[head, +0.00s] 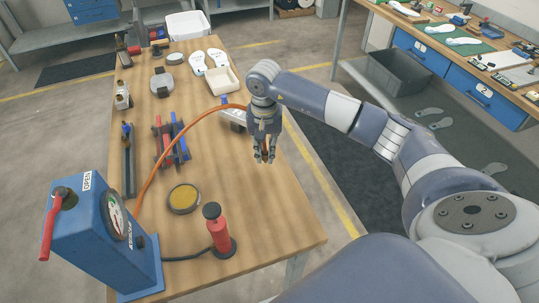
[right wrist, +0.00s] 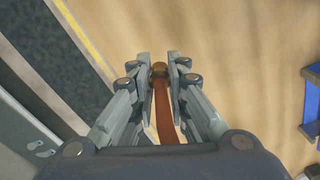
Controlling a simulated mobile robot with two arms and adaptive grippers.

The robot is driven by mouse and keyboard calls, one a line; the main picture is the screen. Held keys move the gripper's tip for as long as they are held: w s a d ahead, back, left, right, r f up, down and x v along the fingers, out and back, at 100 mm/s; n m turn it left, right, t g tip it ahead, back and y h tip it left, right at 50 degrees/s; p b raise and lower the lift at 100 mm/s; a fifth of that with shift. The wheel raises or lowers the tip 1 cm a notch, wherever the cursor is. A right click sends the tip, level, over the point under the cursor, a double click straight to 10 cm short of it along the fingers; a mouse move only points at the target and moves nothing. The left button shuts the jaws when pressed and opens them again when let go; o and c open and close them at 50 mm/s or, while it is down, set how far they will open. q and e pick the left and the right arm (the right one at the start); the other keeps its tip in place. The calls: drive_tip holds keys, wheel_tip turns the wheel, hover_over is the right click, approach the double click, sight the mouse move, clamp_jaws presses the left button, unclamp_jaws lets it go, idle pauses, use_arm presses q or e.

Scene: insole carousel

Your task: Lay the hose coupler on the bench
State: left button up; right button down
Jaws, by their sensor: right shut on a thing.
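My right gripper (head: 265,157) points down over the right edge area of the wooden bench (head: 262,215). In the right wrist view its fingers (right wrist: 160,65) are closed on the brass-coloured hose coupler (right wrist: 159,70). The orange-brown hose (right wrist: 164,115) runs from the coupler back between the fingers. In the head view the hose (head: 172,142) arcs above the bench from the blue machine (head: 95,238) to my right gripper. The coupler is mostly hidden by the fingers there. Its exact height above the bench is hard to judge. My left gripper is not in view.
A red cylinder (head: 217,232) on a black base and a round yellow-topped tin (head: 184,198) stand near the front. Pale insoles (head: 217,57) and a cream tray (head: 222,80) lie farther back. Bare wood surrounds the front right.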

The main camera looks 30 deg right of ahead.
drive_tip(key=shift+s+d, duration=0.3)
drive_tip(key=shift+d, duration=0.3)
wheel_tip(320, 180, down, 2)
drive_tip(key=shift+f+p, duration=0.25)
drive_tip(key=shift+p, duration=0.65)
drive_tip(key=shift+f, duration=0.55)
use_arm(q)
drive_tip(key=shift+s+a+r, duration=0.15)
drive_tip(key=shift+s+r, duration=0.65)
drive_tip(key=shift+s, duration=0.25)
use_arm(e)
drive_tip(key=shift+f, duration=0.1)
